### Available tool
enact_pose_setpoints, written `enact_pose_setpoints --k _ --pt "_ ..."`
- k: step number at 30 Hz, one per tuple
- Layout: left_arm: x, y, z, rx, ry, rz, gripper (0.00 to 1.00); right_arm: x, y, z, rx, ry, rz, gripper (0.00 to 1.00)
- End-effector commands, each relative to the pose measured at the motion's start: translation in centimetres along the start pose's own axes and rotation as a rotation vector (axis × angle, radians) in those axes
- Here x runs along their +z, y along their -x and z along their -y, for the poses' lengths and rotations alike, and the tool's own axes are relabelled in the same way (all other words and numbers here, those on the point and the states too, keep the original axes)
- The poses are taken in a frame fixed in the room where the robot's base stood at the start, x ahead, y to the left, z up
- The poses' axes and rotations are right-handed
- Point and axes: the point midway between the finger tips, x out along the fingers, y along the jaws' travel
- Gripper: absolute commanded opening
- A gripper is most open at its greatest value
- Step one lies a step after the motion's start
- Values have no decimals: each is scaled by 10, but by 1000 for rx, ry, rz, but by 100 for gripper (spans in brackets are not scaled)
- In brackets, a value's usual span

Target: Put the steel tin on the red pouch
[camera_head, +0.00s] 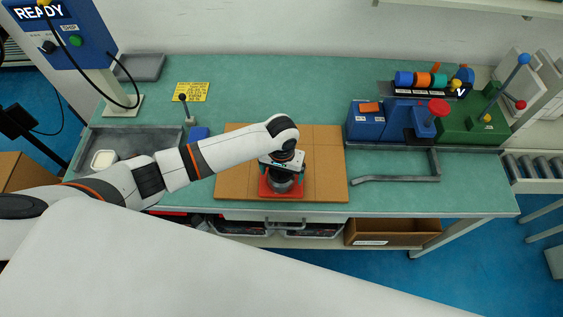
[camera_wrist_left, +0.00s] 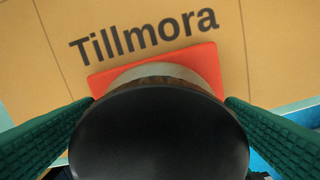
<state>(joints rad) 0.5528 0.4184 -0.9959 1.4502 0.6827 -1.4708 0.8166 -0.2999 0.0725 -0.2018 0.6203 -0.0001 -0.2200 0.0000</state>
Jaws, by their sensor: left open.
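The steel tin (camera_head: 282,184) stands on the red pouch (camera_head: 265,188) on a tan board, below my left gripper (camera_head: 282,166). In the left wrist view the tin's round black top (camera_wrist_left: 160,135) fills the space between the green finger pads of my left gripper (camera_wrist_left: 160,118). A strip of grey side shows beyond the top, with the red pouch (camera_wrist_left: 207,68) behind it. The gripper is open around the tin. The tin's base is hidden, so I cannot tell how fully it rests on the pouch. My right gripper is not in view.
The tan board (camera_head: 327,165) reads "Tillmora" in the left wrist view. A grey tray (camera_head: 150,137) with a white dish (camera_head: 103,159) lies left. A blue and green fixture (camera_head: 440,122) and a grey bent bar (camera_head: 400,179) are right.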

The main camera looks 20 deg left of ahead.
Motion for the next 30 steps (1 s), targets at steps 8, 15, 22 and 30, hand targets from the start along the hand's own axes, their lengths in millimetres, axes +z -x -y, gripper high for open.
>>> enact_pose_setpoints --k 8,15,22,30 --pt "1 56 0 -2 -1 5 92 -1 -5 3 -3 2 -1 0" --pt "1 99 0 -1 0 3 92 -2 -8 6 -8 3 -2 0" --pt "0 114 0 0 0 0 92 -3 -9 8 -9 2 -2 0" --pt "0 115 0 0 1 0 92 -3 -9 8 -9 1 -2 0"
